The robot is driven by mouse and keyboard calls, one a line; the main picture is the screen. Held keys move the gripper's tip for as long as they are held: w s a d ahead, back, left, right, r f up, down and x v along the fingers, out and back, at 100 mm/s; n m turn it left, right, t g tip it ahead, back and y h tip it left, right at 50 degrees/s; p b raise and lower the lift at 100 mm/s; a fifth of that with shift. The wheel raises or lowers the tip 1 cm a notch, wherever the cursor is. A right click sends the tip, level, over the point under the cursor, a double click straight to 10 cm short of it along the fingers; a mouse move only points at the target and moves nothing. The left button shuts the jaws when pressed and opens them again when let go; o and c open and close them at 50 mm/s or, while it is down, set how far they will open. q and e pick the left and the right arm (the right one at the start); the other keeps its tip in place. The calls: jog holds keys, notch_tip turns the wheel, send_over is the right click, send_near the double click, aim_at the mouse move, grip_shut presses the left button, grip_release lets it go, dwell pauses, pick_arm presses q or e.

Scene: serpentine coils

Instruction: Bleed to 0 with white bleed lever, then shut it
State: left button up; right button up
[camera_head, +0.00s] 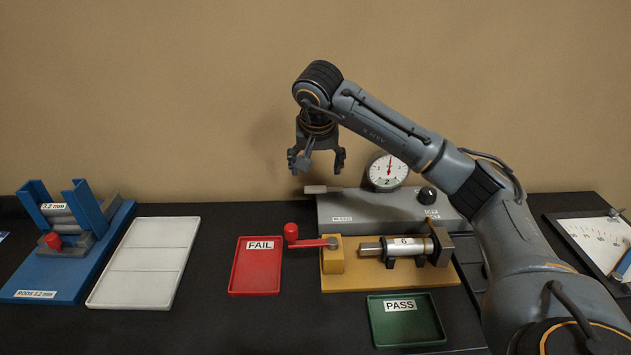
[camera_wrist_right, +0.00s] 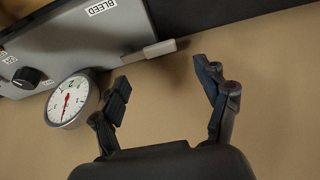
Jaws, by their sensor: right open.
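The white bleed lever (camera_head: 322,189) sticks out to the left from the grey box (camera_head: 345,212). In the right wrist view the lever (camera_wrist_right: 158,49) lies beyond the fingertips, near the BLEED label (camera_wrist_right: 101,6). The round gauge (camera_head: 388,171) stands on the box; its red needle points roughly up in the head view, and the exact reading is too small to tell. It also shows in the right wrist view (camera_wrist_right: 70,101). My right gripper (camera_head: 316,163) is open and empty, pointing down above the lever, apart from it. My left gripper is not in view.
A black knob (camera_head: 427,194) sits right of the gauge. In front stand a yellow fixture (camera_head: 375,283) with a red-knobbed clamp and metal cylinder, a red FAIL tray (camera_head: 257,280) and a green PASS tray (camera_head: 405,334). A white tray (camera_head: 143,295) and blue rod rack (camera_head: 50,287) are left.

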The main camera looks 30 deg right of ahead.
aim_at(316, 189)
jog(key=p+x, duration=0.1)
jog(key=x, duration=0.6)
jog(key=shift+f, duration=0.1)
jog(key=shift+s, duration=0.1)
grip_shut()
